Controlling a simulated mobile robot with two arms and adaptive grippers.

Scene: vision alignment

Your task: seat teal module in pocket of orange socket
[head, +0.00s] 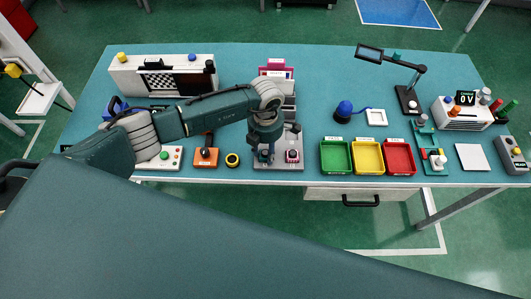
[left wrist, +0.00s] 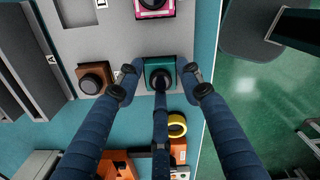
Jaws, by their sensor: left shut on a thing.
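The teal module (left wrist: 160,66), a square block with a dark round top, sits between the fingertips of my left gripper (left wrist: 157,82) in the left wrist view. My left gripper is shut on it. In the head view my left gripper (head: 268,155) points down over the left part of the grey board (head: 291,137) and mostly hides the module. I cannot tell whether the module touches the board. My right gripper is out of view.
A pink square piece (head: 292,156) stands on the board, close beside my gripper. Green (head: 335,157), yellow and red bins stand to the right. The table's front edge is close.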

